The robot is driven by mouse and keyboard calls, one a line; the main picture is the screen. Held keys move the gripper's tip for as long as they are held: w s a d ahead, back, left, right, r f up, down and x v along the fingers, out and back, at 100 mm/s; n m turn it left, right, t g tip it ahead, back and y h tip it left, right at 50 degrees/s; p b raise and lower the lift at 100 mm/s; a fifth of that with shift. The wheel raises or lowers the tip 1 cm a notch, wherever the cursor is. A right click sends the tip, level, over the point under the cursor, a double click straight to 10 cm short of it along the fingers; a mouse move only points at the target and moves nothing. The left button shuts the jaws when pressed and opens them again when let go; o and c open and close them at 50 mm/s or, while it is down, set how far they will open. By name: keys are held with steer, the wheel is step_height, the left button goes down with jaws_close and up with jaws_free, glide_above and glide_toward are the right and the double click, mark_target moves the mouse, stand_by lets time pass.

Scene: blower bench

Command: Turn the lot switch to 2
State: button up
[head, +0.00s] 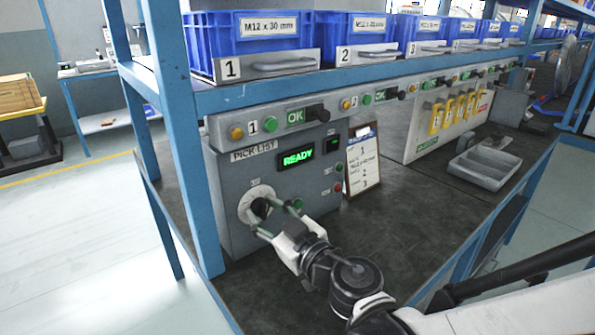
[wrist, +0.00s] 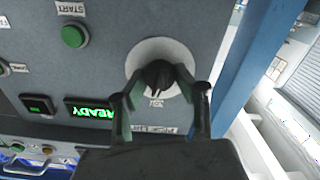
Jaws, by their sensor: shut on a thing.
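The lot switch (head: 261,207) is a black knob on a round white dial plate, low on the left of the grey pick-list panel (head: 225,200). In the wrist view, which looks at the panel upside down, the knob (wrist: 158,74) sits on its white plate (wrist: 140,55). My gripper (head: 267,213) reaches it from the front, and its two green-and-black fingers are shut on the knob, one on each side. The same grip shows in the wrist view (wrist: 160,84). The dial numbers are too small or hidden to read, so I cannot tell the knob's setting.
A green READY display (head: 296,157) is above and right of the knob. A green START button (wrist: 74,36) and a red button (head: 338,187) are on the same panel. A clipboard (head: 362,162) leans nearby. A blue post (head: 183,130) stands just left of the panel.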

steer(key=shift+m, duration=0.6)
steer(key=o, duration=1.1)
steer(key=v, duration=1.2)
steer(key=shift+d, duration=0.1)
